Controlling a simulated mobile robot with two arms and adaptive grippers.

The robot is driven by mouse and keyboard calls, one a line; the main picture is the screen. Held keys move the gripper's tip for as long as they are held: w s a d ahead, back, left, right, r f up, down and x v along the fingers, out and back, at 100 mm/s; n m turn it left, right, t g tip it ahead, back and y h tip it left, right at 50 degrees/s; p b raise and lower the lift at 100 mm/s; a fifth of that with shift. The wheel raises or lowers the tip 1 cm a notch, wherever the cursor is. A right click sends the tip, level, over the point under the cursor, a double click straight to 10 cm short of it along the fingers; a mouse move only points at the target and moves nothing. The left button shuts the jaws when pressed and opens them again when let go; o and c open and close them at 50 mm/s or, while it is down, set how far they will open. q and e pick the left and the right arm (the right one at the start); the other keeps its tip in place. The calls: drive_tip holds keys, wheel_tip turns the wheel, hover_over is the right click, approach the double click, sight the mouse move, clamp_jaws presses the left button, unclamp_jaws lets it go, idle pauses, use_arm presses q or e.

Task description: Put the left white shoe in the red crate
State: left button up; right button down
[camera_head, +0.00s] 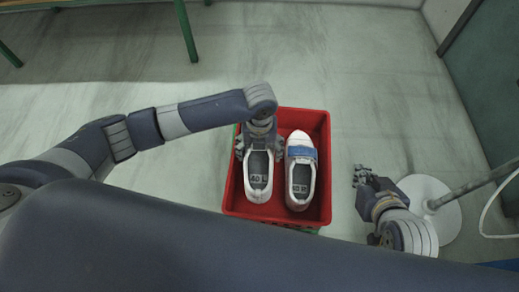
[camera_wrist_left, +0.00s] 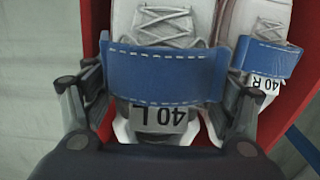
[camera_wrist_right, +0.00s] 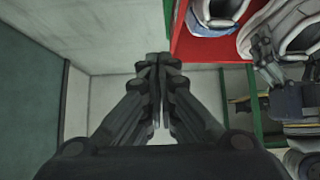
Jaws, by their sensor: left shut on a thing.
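The left white shoe (camera_head: 259,186), labelled 40 L, is in the left part of the red crate (camera_head: 322,135). My left gripper (camera_head: 259,147) is over the crate, shut on this shoe. In the left wrist view its fingers (camera_wrist_left: 158,105) straddle the shoe's blue strap (camera_wrist_left: 165,76). Whether the sole touches the crate floor is hidden. The right white shoe (camera_head: 300,190), labelled 40 R, lies beside it in the crate and also shows in the left wrist view (camera_wrist_left: 265,60). My right gripper (camera_head: 361,175) is outside the crate to the right; its fingers (camera_wrist_right: 158,65) are together and empty.
A round white base with a pole (camera_head: 432,205) stands on the floor right of my right gripper. A green-legged table (camera_head: 187,32) is at the far left. The floor behind the crate is clear. A green wall or panel (camera_head: 490,80) is at the right.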

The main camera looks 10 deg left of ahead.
sight(260, 158)
use_arm(q)
wheel_tip(260, 158, down, 2)
drive_tip(key=shift+f+b, duration=0.25)
drive_tip(key=shift+b, duration=0.15)
drive_tip(key=shift+f+b, duration=0.3)
drive_tip(key=shift+f, duration=0.65)
drive_tip(key=shift+f+b, duration=0.35)
drive_tip(key=shift+f, duration=0.6)
use_arm(e)
drive_tip(key=w+a+r+t+y, duration=0.2)
drive_tip(key=w+r+t, duration=0.4)
drive_tip(key=r, duration=0.3)
drive_tip(key=shift+w+a, duration=0.15)
drive_tip(key=shift+a, duration=0.35)
use_arm(q)
drive_tip(key=o, duration=1.4)
drive_tip(key=shift+c, duration=0.2)
